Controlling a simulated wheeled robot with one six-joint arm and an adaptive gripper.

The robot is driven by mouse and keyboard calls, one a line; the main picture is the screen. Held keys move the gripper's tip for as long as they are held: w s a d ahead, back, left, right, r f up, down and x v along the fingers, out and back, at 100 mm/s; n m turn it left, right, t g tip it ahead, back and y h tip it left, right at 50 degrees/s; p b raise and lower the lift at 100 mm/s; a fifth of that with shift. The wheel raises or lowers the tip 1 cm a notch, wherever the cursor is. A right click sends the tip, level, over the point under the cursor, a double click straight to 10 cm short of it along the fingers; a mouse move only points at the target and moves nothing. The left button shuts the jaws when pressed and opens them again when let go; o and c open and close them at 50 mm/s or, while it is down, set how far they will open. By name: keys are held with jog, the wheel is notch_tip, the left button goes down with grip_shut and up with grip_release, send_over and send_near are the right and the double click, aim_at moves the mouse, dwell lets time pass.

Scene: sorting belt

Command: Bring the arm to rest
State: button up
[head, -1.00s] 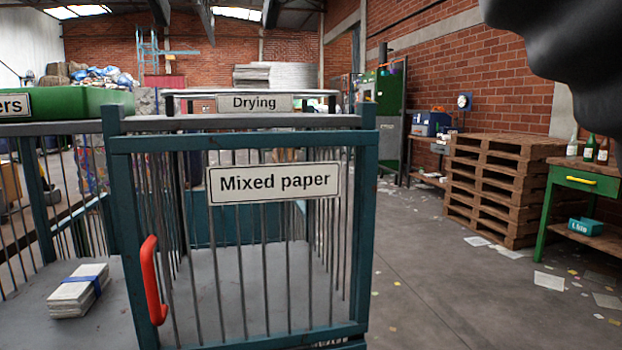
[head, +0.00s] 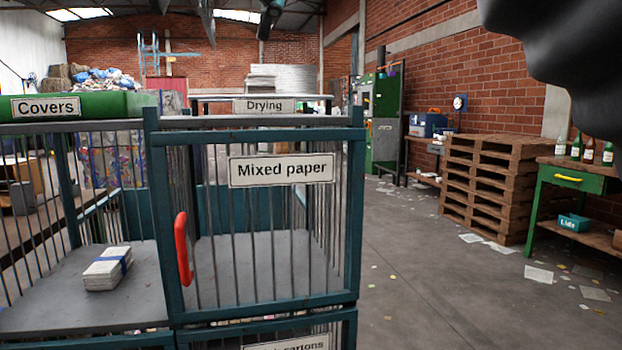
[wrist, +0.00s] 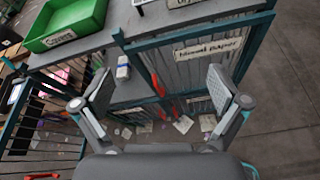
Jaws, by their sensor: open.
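My gripper (wrist: 157,98) shows in the wrist view with its two fingers spread wide apart and nothing between them. Beyond it stands the barred cage marked "Mixed paper" (wrist: 208,50), with its red handle. In the head view the cage door with the "Mixed paper" sign (head: 281,170) faces me, and its red handle (head: 184,248) is at the left side of the door. The gripper itself is not in the head view; a dark part of my arm fills the top right corner.
A banded paper bundle (head: 108,268) lies on the grey shelf left of the door. A green "Covers" tray (head: 75,106) sits above it. Stacked pallets (head: 488,187) and a green table (head: 570,180) with bottles stand at the right. The floor between is open, with scattered paper.

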jog(key=a+f+m+g+y, duration=0.2)
jog(key=a+f+m, duration=0.6)
jog(key=f, duration=0.2)
jog(key=w+d+f+m+g+h, duration=0.1)
jog(key=w+d+f+m+g, duration=0.15)
jog(key=f+m, duration=0.85)
jog(key=s+d+f+m+g+h, duration=0.1)
jog(key=d+f+m, duration=0.4)
jog(key=d+f, duration=0.45)
jog(key=s+d+f+m+g+h, duration=0.15)
jog(key=d+f+m, duration=0.4)
jog(key=f, duration=0.75)
jog(key=s+d+f+m+h, duration=0.1)
jog(key=s+d+f+m, duration=0.1)
jog(key=d, duration=0.6)
jog(key=s+d+f+m+h, duration=0.1)
jog(key=s+d+f+m, duration=0.2)
jog(key=d+f, duration=0.4)
jog(key=shift+s+d+f+m+g, duration=0.3)
jog(key=shift+d+m, duration=0.2)
jog(key=shift+m, duration=0.35)
